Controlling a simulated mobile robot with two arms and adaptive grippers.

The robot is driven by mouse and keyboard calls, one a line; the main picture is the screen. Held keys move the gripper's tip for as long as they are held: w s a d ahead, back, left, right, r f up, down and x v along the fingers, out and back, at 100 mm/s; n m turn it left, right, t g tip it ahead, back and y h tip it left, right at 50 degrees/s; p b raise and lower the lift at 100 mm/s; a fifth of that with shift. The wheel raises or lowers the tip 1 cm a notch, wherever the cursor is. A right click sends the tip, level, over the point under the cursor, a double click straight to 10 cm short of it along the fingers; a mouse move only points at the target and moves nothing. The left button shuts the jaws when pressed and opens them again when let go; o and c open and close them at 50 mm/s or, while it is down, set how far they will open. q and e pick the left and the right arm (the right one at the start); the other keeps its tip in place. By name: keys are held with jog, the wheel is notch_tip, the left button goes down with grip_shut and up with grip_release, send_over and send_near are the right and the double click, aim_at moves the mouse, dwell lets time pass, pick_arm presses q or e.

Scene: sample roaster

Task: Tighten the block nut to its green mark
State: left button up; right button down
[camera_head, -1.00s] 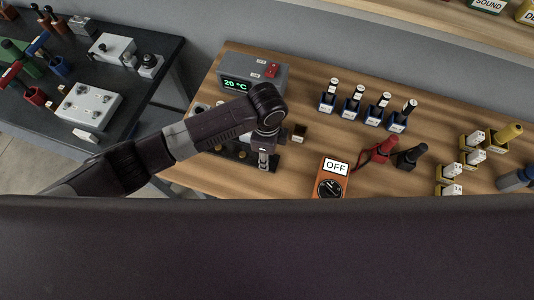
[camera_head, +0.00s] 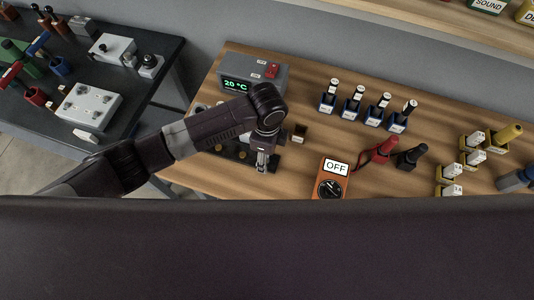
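My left gripper (camera_head: 262,162) points down over the right end of a dark block (camera_head: 243,158) on the wooden bench. The arm comes in from the left and covers much of that block. Small brass-coloured round parts (camera_head: 218,148) show on the block beside the arm. I cannot make out the block nut or its green mark; they are too small or hidden by the gripper. The fingers are too small to show whether they are open or shut. My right gripper is not in view.
A grey controller box (camera_head: 254,72) reading 20 °C stands behind the arm. An orange meter (camera_head: 332,178) showing OFF, with red and black plugs (camera_head: 384,150), is to the right. Several blue-based holders (camera_head: 354,102) stand further back. A dark table (camera_head: 135,90) is at left.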

pick_arm(q)
notch_tip(320, 180, up, 12)
dwell(0.6)
dwell(0.5)
